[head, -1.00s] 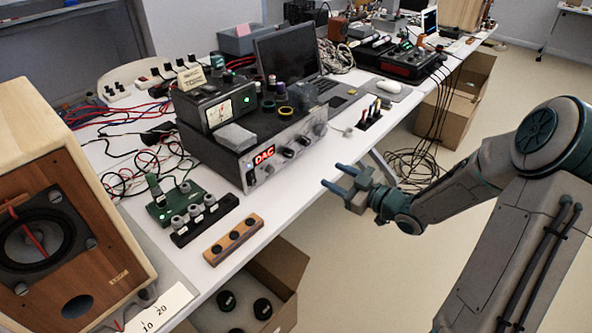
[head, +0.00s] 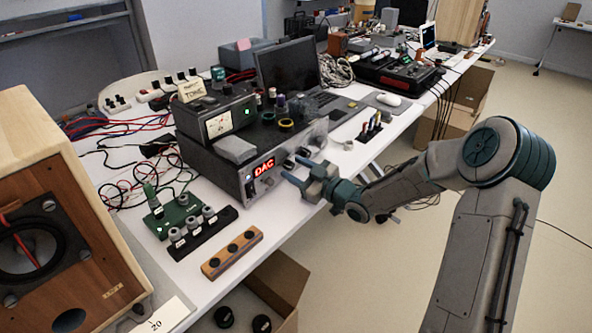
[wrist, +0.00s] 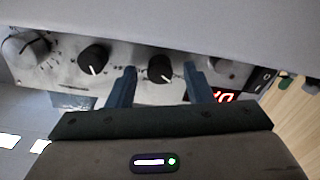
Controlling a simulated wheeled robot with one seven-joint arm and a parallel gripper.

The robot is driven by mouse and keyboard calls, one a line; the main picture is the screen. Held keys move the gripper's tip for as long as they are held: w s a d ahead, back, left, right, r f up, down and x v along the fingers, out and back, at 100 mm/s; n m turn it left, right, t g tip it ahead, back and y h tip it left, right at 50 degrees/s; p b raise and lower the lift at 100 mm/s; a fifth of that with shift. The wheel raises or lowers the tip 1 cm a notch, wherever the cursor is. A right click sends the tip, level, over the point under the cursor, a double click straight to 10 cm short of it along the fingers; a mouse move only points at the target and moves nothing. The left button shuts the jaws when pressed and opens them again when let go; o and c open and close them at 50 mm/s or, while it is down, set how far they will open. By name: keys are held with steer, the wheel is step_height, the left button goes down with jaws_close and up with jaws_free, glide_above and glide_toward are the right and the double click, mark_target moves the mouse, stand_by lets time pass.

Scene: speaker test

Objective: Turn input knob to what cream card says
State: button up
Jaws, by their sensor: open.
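The amplifier (head: 209,163) stands on the bench with a red display (head: 264,168) that reads DAC. In the wrist view, its panel appears inverted, with a black knob (wrist: 160,69) near the red display (wrist: 222,97). A second black knob (wrist: 94,59) is farther left. Both have white pointer lines; their labels are too small to read. My gripper (head: 292,169) is open at the panel; in the wrist view its fingertips (wrist: 160,70) lie either side of the first black knob. Contact cannot be told.
A large silver knob (wrist: 25,48) and a smaller one (wrist: 222,68) flank the black knobs. A wooden strip (head: 231,253) lies at the bench edge. Open floor lies right of the bench.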

steer(key=shift+w+a, duration=0.1)
steer(key=shift+a, duration=0.05)
steer(key=c, duration=1)
